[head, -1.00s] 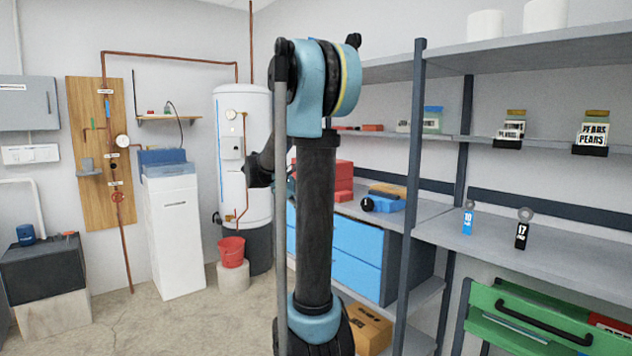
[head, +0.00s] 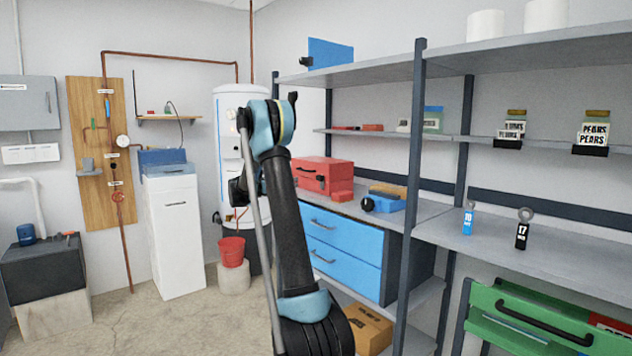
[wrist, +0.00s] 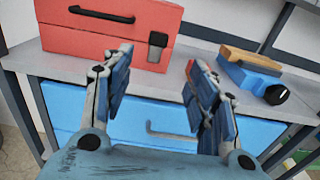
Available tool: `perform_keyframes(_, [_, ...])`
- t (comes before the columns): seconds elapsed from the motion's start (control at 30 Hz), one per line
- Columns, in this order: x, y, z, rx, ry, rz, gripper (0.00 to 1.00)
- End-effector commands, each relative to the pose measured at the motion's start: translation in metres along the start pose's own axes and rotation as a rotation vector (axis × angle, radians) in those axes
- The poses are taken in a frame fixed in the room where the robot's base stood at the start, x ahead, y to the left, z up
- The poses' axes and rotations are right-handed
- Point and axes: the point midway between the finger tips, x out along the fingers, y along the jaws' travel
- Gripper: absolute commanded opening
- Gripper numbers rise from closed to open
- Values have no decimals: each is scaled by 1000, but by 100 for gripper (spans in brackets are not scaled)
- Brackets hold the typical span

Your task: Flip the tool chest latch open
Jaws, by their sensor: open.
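The red tool chest (head: 312,177) sits on the shelf unit's worktop, above the blue drawers. In the wrist view the red tool chest (wrist: 90,35) shows a black handle on its upper part and a dark grey latch (wrist: 157,46) low on its front, near the right end. My gripper (wrist: 155,75) is open and empty, its two fingers pointing toward the worktop edge. The latch lies beyond the fingertips and a little above them in the picture, between the two fingers, closer to the left one. In the head view my arm hides part of the area left of the chest.
A blue tool with a wooden block (wrist: 250,70) lies right of the chest on the worktop. The blue drawers (head: 343,247) with a bar handle stand below. A dark shelf post (head: 410,190) rises to the right. The floor (head: 180,320) at left is clear.

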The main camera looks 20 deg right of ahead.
Motion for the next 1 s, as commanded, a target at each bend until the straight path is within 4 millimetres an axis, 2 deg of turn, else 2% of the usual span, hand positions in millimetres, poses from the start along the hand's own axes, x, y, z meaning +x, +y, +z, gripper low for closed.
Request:
perform_keyframes(0.13, [8,3,-1,-11,-9,0,53])
perform_keyframes(0.27, [23,2,0,-10,-8,-2,53])
perform_keyframes(1.0, [150,2,0,-9,-7,-1,53])
